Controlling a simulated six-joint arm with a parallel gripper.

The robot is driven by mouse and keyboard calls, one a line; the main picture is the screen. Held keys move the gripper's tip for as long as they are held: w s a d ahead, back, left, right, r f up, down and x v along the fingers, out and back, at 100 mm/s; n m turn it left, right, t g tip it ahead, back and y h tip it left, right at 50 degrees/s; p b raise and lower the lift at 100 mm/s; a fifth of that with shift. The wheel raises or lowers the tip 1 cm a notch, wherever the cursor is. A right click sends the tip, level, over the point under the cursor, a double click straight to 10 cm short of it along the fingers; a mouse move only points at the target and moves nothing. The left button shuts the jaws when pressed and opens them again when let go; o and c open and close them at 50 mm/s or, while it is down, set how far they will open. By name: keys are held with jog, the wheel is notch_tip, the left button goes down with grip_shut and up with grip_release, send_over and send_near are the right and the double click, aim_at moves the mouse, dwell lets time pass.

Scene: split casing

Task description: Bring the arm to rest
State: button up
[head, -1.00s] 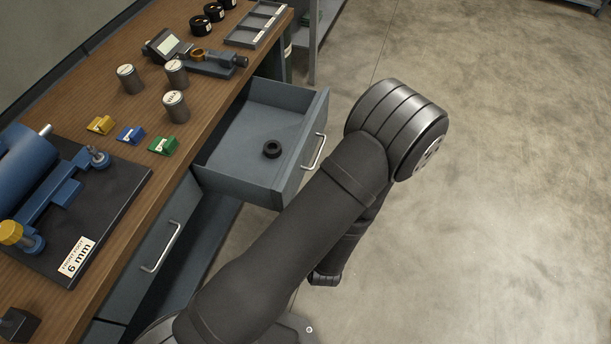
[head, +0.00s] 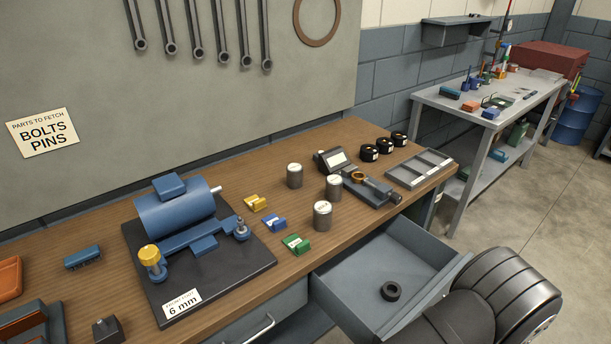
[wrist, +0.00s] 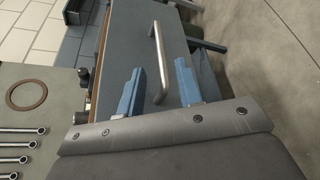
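My gripper (wrist: 158,66) shows in the wrist view with its two blue fingers spread apart and nothing held between them. A metal bar handle (wrist: 160,62) on a grey-blue front appears beyond and between the fingers; I cannot tell how close it is. In the head view my gripper is out of frame, and only part of my dark arm (head: 495,305) shows at the lower right, in front of the open drawer (head: 350,287). A black ring (head: 390,291) lies in that drawer.
The wooden bench (head: 330,250) carries a blue motor fixture (head: 180,215), yellow, blue and green clips, grey cylinders, a gauge (head: 372,187) and a divided tray (head: 420,168). The open drawer juts into the floor space. A second bench (head: 480,108) stands at the back right.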

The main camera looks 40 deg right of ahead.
jog(key=x, duration=0.7)
jog(key=shift+a, duration=0.1)
jog(key=v, duration=1.7)
jog(key=shift+s+r, duration=0.1)
jog(key=shift+s, duration=0.05)
